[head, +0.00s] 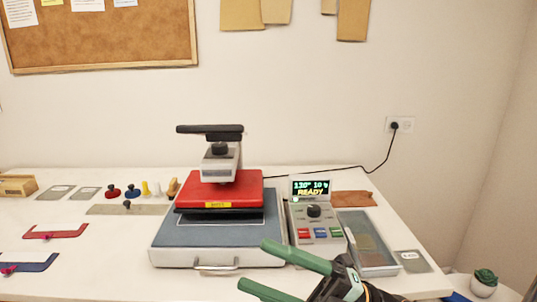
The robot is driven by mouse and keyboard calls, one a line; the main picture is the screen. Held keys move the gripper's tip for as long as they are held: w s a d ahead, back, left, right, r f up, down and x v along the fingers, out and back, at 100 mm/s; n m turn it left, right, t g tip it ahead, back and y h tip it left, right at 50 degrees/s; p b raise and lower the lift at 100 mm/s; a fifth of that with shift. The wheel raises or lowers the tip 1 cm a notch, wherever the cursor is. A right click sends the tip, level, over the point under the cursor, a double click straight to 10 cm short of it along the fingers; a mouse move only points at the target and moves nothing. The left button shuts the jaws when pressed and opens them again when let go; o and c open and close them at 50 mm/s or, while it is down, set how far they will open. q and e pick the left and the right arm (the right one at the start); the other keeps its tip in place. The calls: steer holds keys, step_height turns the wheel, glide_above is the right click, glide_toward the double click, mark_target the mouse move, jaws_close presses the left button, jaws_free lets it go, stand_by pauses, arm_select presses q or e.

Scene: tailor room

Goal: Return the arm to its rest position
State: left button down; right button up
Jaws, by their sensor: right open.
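My right gripper (254,264) is at the bottom of the head view, right of centre. Its two green fingers are spread apart and point left, with nothing between them. In the picture the fingers overlap the front right corner of the heat press base (170,257); I cannot tell how far above it they are. The lower part of the gripper and its arm run out of the bottom edge. My left gripper is not in view.
The heat press has a red upper plate (225,190) and black handle (210,129). A control box (314,231) reads READY. Small tools and rulers lie on the left of the white table (110,240).

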steer(key=w+d+f+m+t+h+p, duration=0.1)
steer(key=w+d+f+m+t+h, duration=0.1)
steer(key=d+f+m+t+h, duration=0.45)
steer(key=w+d+f+m+t+h+p, duration=0.15)
steer(key=f+m+t+h, duration=0.25)
steer(key=f+m, duration=0.5)
steer(key=w+d+f+m+t+h, duration=0.35)
steer(key=f+m+t+h, duration=0.2)
steer(key=m, duration=0.55)
steer(key=s+d+f+m+g+h, duration=0.2)
steer(key=s+f+m+g, duration=0.1)
steer(key=s+f, duration=0.6)
steer(key=s+d+f+m+g+h+p, duration=0.1)
steer(key=s+d+f+m+g+h, duration=0.2)
steer(key=s+f, duration=0.6)
step_height(320, 180, down, 2)
steer(key=shift+f+g, duration=0.25)
steer(key=shift+g, duration=0.75)
